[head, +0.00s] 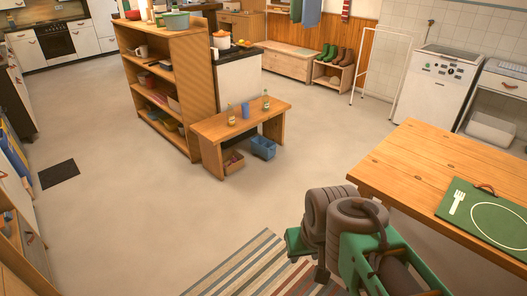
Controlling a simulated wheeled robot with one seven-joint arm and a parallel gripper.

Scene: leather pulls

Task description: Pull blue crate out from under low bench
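The blue crate (263,148) stands on the floor under the right part of the low wooden bench (215,128). Its front shows below the bench top, near the right leg, and its rear is in shadow. It looks open at the top, but its contents are too small to make out. My gripper (299,243) is at the end of my folded arm at the lower middle, above the striped rug and well apart from the crate. Its fingers cannot be made out clearly, and nothing is seen held in it.
A brown basket (234,161) stands left of the crate under the bench. Bottles and a blue cup (245,110) stand on the bench. A shelf unit (198,90) adjoins its left. A wooden table (420,165) fills the right foreground. The floor before the bench is clear to the striped rug (245,268).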

